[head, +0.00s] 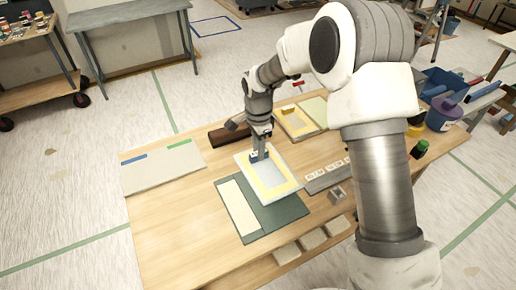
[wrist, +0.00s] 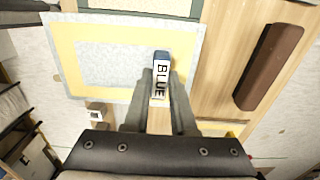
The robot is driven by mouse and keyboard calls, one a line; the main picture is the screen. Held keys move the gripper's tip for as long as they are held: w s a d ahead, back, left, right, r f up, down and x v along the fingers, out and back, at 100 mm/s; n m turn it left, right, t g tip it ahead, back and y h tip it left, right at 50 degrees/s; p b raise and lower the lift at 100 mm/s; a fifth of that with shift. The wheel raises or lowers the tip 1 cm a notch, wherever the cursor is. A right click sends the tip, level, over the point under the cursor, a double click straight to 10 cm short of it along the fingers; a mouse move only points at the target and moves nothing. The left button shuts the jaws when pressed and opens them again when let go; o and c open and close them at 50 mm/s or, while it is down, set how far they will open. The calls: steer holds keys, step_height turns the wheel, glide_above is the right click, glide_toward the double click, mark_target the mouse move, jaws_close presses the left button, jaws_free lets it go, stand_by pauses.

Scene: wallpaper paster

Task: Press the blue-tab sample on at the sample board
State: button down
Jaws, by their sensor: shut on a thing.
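My gripper (head: 259,158) is shut on the blue tab (wrist: 160,75), which reads "BLUE" in the wrist view. The tab is at the edge of the sample (head: 282,187), a pale grey sheet with a yellow border that also shows in the wrist view (wrist: 75,45). In the head view the sample overlaps the dark green mat (head: 256,228) at the middle of the table; I cannot tell how far above it the sample is. The sample board (head: 160,172), a pale panel with a blue strip and a green strip on its far edge, lies at the table's left, apart from the sample.
A brown block (wrist: 270,66) lies near the gripper. Another yellow-bordered sheet (head: 296,121) lies behind. A grey strip with labels (head: 325,178) is at the right, and several pale pads (head: 312,239) line the front edge. Buckets (head: 445,113) stand at far right. The table's front left is clear.

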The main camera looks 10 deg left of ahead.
mark_target(258, 169)
steer(key=shift+a+f, duration=0.15)
stand_by(0.3)
steer(key=shift+f+b, duration=3.3)
steer(key=shift+f, duration=1.1)
steer(key=shift+f+b, duration=1.1)
steer(key=shift+f, duration=0.45)
steer(key=c, duration=0.7)
jaws_free()
steer(key=shift+o, duration=0.2)
steer(key=shift+r, duration=0.1)
